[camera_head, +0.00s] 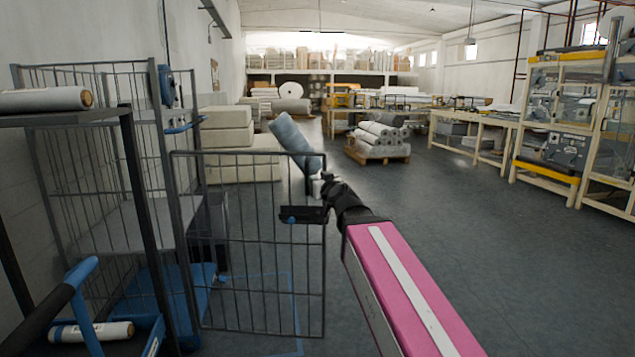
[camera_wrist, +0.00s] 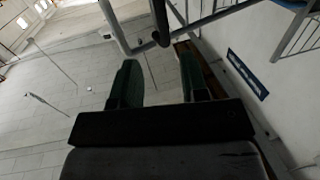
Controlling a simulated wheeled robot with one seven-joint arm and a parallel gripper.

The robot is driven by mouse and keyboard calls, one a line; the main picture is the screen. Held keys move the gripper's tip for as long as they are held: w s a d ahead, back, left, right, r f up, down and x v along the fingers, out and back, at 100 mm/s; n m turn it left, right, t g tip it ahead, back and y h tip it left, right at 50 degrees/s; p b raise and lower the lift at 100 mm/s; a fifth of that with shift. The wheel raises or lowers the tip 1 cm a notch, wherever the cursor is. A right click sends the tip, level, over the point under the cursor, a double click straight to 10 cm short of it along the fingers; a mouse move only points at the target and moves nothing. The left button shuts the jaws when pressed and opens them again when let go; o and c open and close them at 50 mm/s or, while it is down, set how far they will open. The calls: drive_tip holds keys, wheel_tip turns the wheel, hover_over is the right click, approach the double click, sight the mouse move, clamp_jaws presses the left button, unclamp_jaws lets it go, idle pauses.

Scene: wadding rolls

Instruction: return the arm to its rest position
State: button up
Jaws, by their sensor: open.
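My gripper (camera_head: 308,202) is in the middle of the head view, at the end of my pink arm, in front of the upper part of a wire cage door. In the wrist view my gripper (camera_wrist: 158,85) shows two dark green fingers standing apart with nothing between them. The arm reaches forward from the lower right of the head view. I cannot tell whether the gripper touches the cage door.
A wire cage trolley (camera_head: 100,160) with its door (camera_head: 262,255) swung out stands at left. A white roll (camera_head: 45,99) lies on a dark shelf, another (camera_head: 90,332) lower down. Stacked rolls (camera_head: 378,138) sit on a pallet. The floor (camera_head: 480,230) at right is clear.

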drive_tip(key=s+d+f+g+h, duration=0.1)
drive_tip(key=s+d+f+g, duration=0.15)
drive_tip(key=f, duration=0.65)
drive_tip(key=s+d+f+g, duration=0.1)
drive_tip(key=f+g, duration=0.3)
drive_tip(key=f, duration=0.5)
drive_tip(key=s+d+f+g+h, duration=0.1)
drive_tip(key=d+f+g, duration=0.15)
drive_tip(key=f, duration=0.65)
drive_tip(key=s+d+f+m+g+h, duration=0.2)
drive_tip(key=s+d+f+g, duration=0.2)
drive_tip(key=f, duration=0.4)
drive_tip(key=s+d+f+m+g+h, duration=0.2)
drive_tip(key=s+d+f+g, duration=0.2)
drive_tip(key=s+f, duration=0.4)
drive_tip(key=shift+s+d+f, duration=0.4)
drive_tip(key=shift+s+d, duration=0.2)
drive_tip(key=shift+d, duration=0.3)
